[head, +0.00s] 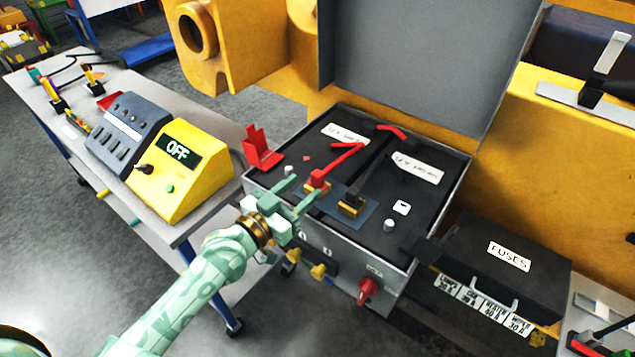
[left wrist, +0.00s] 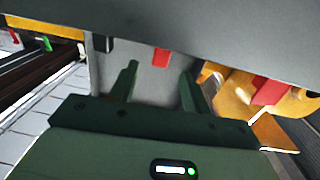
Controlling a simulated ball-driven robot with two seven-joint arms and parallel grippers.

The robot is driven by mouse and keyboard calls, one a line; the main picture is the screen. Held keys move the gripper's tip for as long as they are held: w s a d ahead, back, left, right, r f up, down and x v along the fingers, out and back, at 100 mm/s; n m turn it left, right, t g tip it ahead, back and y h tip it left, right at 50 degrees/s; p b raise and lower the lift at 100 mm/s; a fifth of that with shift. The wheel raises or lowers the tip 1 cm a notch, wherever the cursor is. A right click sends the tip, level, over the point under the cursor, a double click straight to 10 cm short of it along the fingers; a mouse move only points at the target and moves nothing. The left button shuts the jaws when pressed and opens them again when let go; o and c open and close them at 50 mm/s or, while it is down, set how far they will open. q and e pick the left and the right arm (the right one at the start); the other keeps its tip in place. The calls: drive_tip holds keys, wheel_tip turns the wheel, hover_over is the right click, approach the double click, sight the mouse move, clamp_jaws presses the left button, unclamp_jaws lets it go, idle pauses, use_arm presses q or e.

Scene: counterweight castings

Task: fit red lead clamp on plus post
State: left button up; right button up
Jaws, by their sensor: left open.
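The red lead clamp (head: 318,178) sits on a small yellow block on a blue-grey pad (head: 370,212) inside the open battery box (head: 455,190). Its red lead runs up and right. A small grey stub (head: 288,170), which looks like the plus post, stands left of it beside a raised red cover (head: 262,150). My left gripper (head: 303,190) is open, its fingers close to the red clamp; I cannot tell whether they touch it. In the left wrist view the open gripper (left wrist: 160,72) has a red piece (left wrist: 161,57) beyond its fingers, unclear which. My right gripper is out of view.
The black clamp (head: 352,200) sits right of the red one, and another grey post (head: 388,225) is farther right. The raised lid (head: 420,60) stands behind. A yellow OFF box (head: 180,165) is left; a fuse box (head: 510,280) is right.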

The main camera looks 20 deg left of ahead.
sight(314, 181)
use_arm(q)
drive_tip(key=x, duration=0.4)
drive_tip(key=f+x, duration=0.1)
drive_tip(key=x, duration=0.1)
drive_tip(key=shift+w+b, duration=0.15)
drive_tip(key=shift+b, duration=0.15)
drive_tip(key=shift+r, duration=0.1)
drive_tip(key=shift+c, duration=0.6)
clamp_jaws()
